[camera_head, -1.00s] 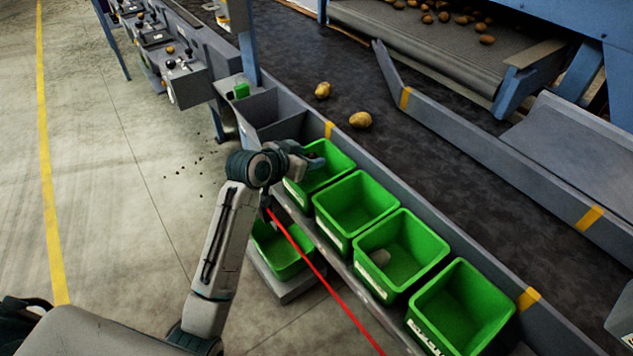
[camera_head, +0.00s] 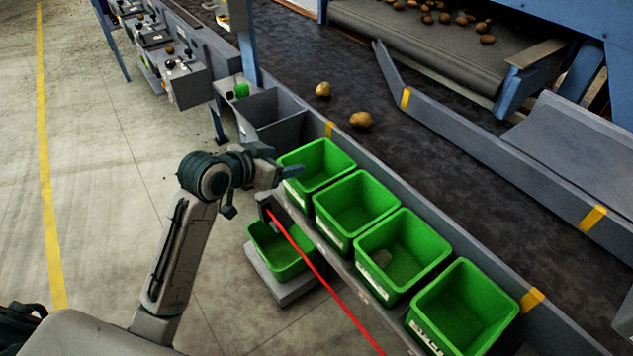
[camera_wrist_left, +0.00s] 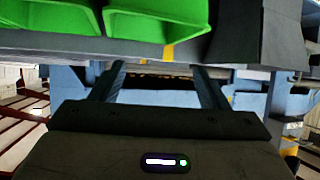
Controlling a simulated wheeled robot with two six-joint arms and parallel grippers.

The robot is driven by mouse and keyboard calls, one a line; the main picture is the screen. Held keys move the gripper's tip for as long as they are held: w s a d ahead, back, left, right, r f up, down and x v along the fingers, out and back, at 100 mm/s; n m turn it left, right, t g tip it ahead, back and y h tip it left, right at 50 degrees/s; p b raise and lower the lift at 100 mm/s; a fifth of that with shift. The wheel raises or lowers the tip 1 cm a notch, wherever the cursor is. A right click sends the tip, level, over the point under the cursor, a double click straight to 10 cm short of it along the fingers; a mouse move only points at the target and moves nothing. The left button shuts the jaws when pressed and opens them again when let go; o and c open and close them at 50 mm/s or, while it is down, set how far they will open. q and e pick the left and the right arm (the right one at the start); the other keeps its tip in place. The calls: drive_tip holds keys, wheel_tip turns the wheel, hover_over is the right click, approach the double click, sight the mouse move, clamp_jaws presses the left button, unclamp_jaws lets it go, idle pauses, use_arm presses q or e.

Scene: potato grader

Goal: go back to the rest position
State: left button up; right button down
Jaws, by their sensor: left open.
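My left gripper (camera_head: 288,171) is at the near-left edge of the row of green bins, just outside the farthest bin (camera_head: 316,165). In the left wrist view its two fingers (camera_wrist_left: 157,82) stand wide apart with nothing between them. The left arm comes up from the lower left, bent at the elbow over the floor. My right gripper is not in the head view.
Two potatoes (camera_head: 360,120) lie on the belt. A red bar (camera_head: 325,283) runs beside the bins, above a lower green bin (camera_head: 280,252). Floor at left is clear.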

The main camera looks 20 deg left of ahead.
use_arm(q)
drive_tip(key=shift+s+a+r, duration=0.1)
drive_tip(key=shift+s+r, duration=0.15)
drive_tip(key=shift+s, duration=0.15)
